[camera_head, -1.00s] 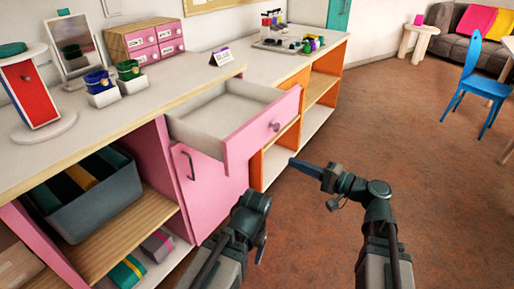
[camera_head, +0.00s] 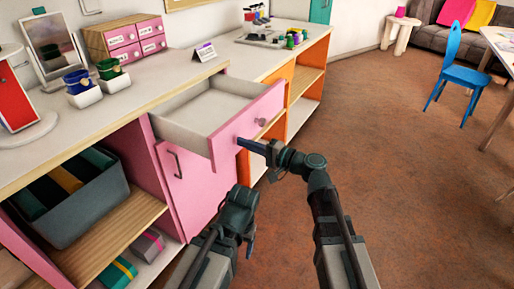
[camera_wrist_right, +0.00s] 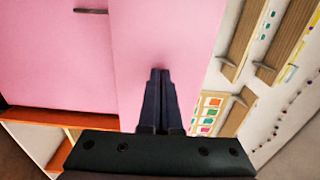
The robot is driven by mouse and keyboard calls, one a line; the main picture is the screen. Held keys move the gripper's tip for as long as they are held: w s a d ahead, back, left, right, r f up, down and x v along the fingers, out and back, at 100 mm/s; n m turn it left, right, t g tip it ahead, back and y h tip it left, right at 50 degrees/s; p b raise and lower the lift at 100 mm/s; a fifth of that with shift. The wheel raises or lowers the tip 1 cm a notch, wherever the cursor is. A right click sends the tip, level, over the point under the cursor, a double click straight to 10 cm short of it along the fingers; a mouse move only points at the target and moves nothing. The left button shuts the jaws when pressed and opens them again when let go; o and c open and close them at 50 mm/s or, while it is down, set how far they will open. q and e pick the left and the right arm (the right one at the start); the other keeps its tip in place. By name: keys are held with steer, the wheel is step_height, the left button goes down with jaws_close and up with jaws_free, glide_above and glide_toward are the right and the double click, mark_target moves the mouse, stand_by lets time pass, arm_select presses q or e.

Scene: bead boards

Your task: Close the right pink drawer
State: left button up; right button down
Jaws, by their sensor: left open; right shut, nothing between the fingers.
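The right pink drawer (camera_head: 222,138) is pulled well out of the counter, its empty grey tray showing and a round knob on its front. My right gripper (camera_head: 243,143) is shut and empty, its fingertips at the drawer front's lower part, left of the knob. In the right wrist view the shut fingers (camera_wrist_right: 160,72) point at the pink drawer front (camera_wrist_right: 165,35); they look very close to it or touching, I cannot tell which. My left gripper (camera_head: 249,243) is open and empty, low in front of the pink cabinet door (camera_head: 195,180), apart from the drawer.
The counter (camera_head: 130,105) carries a small pink drawer box (camera_head: 122,38), cups, a mirror and a sign. A grey bin (camera_head: 85,215) stands on the shelf at left. Orange shelves (camera_head: 300,85) lie beyond the drawer. The floor at right is clear up to a blue chair (camera_head: 462,70).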

steer(key=shift+w+a, duration=0.25)
steer(key=shift+a, duration=0.15)
